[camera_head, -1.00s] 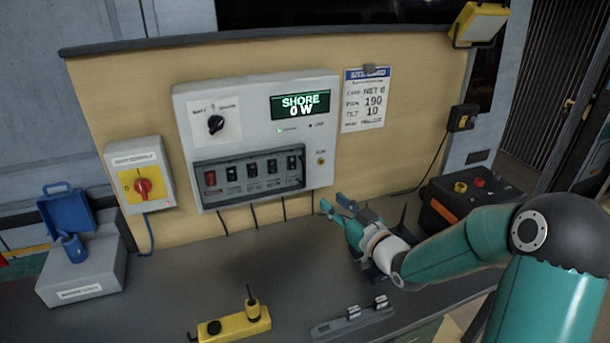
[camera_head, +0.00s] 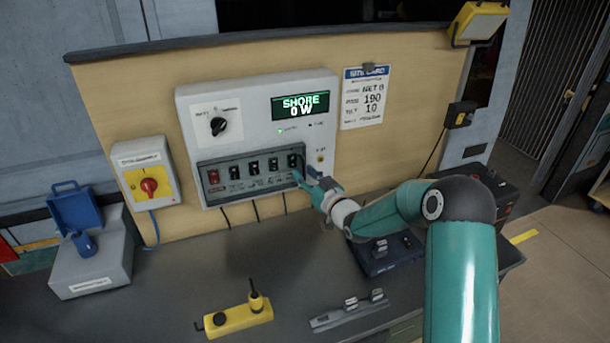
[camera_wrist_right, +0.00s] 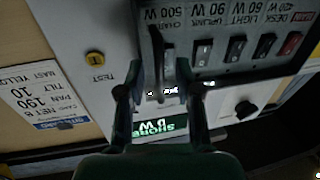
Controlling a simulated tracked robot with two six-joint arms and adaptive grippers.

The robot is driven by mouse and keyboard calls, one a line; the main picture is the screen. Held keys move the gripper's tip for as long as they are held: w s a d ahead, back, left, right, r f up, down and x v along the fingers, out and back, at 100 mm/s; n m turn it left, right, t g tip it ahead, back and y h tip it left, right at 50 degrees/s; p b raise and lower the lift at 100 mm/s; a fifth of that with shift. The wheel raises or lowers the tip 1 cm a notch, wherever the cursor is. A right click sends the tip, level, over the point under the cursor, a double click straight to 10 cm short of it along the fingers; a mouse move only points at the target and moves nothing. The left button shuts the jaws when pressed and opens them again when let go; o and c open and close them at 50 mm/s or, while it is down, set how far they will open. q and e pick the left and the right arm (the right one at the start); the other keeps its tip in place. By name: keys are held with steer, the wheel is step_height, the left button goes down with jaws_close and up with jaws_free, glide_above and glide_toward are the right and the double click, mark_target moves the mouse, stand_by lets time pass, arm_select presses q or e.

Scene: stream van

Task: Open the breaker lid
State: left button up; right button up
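The breaker lid (camera_head: 240,161) is a dark-framed cover over a row of breaker switches, low on the grey power panel (camera_head: 255,130). It looks closed, with the switches and their labels showing through. My right gripper (camera_head: 306,177) is at the lid's right end, its fingers apart. In the right wrist view the right gripper (camera_wrist_right: 160,92) has one finger on each side of the lid's end strip (camera_wrist_right: 158,55), with gaps visible. I cannot tell whether a finger touches it. My left gripper is not in view.
A yellow tool (camera_head: 238,319) and a grey rail (camera_head: 348,312) lie in front. The counter below the panel is mostly clear.

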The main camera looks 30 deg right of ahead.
jaws_close()
